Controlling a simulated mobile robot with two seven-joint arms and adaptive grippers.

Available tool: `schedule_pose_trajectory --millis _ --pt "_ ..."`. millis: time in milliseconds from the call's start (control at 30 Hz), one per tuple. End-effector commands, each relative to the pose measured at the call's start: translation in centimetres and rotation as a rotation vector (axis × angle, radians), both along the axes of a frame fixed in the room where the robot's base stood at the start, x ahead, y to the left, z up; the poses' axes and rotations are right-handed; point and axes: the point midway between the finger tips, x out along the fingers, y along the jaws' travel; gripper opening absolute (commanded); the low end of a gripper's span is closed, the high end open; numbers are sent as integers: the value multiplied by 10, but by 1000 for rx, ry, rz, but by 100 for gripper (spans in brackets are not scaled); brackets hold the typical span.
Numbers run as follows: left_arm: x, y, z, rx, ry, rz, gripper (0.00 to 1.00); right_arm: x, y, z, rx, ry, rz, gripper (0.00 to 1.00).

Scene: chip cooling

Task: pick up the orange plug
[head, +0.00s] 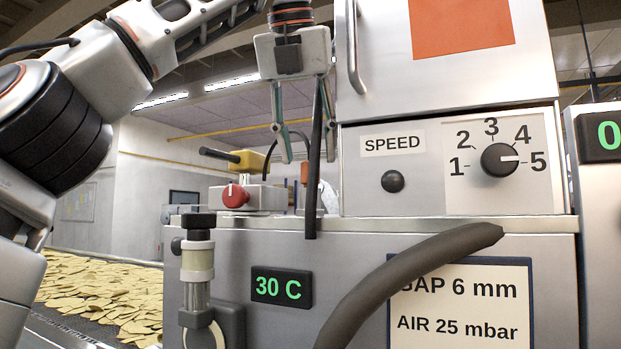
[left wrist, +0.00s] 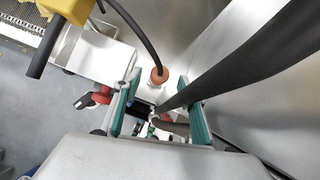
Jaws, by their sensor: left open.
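The orange plug (left wrist: 158,76) has a thin dark cable rising from its top and stands on a pale box in the left wrist view. In the head view only a sliver of the orange plug (head: 304,173) shows beside a dark hose. My left gripper (head: 305,158) points down with its two green fingers apart and nothing between them that I can see held. In the left wrist view the plug appears between and just beyond the open fingertips (left wrist: 162,88). Its lower part is hard to make out. My right gripper is not in view.
A dark hose (head: 314,190) hangs close to the left gripper's right finger. A yellow block (head: 250,160) with a black lever and a red knob (head: 235,195) stand to the left. The steel cabinet with the speed dial (head: 500,160) rises at the right. A thick hose (head: 400,275) crosses in front.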

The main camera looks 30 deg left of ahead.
Motion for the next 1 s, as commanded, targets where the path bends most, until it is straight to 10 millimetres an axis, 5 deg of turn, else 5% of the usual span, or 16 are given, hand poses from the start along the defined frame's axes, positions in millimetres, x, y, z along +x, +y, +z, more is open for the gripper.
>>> schedule_pose_trajectory --millis 233,567,733,1000 --pt "16 4 -28 -1 3 -2 41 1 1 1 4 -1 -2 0" --pt "20 5 -33 -1 -2 0 41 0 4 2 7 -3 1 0" --pt "20 5 -33 -1 -2 0 2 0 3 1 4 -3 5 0" --pt "20 5 -33 -1 -2 0 0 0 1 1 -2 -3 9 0"
